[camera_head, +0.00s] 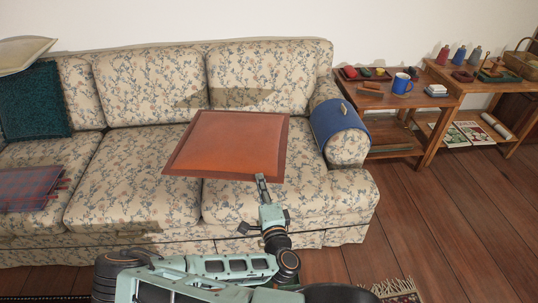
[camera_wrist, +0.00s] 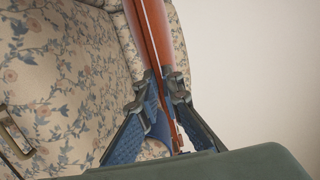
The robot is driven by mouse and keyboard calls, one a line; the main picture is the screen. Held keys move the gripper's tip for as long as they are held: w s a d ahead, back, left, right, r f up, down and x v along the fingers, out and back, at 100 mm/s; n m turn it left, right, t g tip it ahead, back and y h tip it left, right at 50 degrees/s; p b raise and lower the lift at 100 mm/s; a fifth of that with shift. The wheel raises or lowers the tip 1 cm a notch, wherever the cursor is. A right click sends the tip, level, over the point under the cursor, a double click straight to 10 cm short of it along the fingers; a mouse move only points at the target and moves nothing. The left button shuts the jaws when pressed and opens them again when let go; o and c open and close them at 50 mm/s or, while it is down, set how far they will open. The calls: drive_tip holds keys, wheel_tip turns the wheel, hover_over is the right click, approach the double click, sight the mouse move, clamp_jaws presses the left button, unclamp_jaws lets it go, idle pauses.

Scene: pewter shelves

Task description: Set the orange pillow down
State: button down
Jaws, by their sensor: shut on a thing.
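The orange pillow (camera_head: 228,143) is a flat square with a darker red-brown border. In the head view it is in front of the right part of the floral sofa (camera_head: 265,75), over the right seat cushion. My gripper (camera_head: 261,180) is at the pillow's lower right edge. In the wrist view the gripper (camera_wrist: 165,90) is shut on the edge of the pillow (camera_wrist: 152,35), which runs up between the two fingers. A shadow falls on the sofa backrest behind the pillow. Whether the pillow touches the seat cannot be told.
A teal pillow (camera_head: 33,102), a cream pillow (camera_head: 22,54) and a plaid cloth (camera_head: 32,188) are on the sofa's left. A blue cover (camera_head: 336,122) hangs over the right armrest. Wooden side tables (camera_head: 426,101) with small items stand at right. Wood floor (camera_head: 450,220) is open at lower right.

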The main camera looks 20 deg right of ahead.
drive_tip(key=s+d+f+m+h, duration=0.2)
drive_tip(key=s+d+f+h, duration=0.1)
drive_tip(key=s+d+f, duration=0.15)
drive_tip(key=b, duration=0.6)
hover_over(277, 197)
drive_tip(key=shift+h, duration=0.3)
drive_tip(key=f, duration=0.9)
drive_tip(key=shift+s+a+f, duration=0.2)
drive_tip(key=shift+s+f, duration=0.1)
drive_tip(key=shift+f, duration=0.1)
drive_tip(key=shift+w+f, duration=0.15)
drive_tip(key=shift+f, duration=0.05)
drive_tip(key=f, duration=0.1)
drive_tip(key=f+b, duration=0.1)
drive_tip(key=f, duration=0.1)
drive_tip(key=shift+w+d+f, duration=0.15)
drive_tip(key=shift+w+f, duration=0.1)
drive_tip(key=shift+f, duration=0.05)
drive_tip(key=c, duration=2.5)
unclamp_jaws()
drive_tip(key=shift+f+g, duration=0.1)
drive_tip(key=shift+g, duration=0.2)
drive_tip(key=shift+o, duration=0.6)
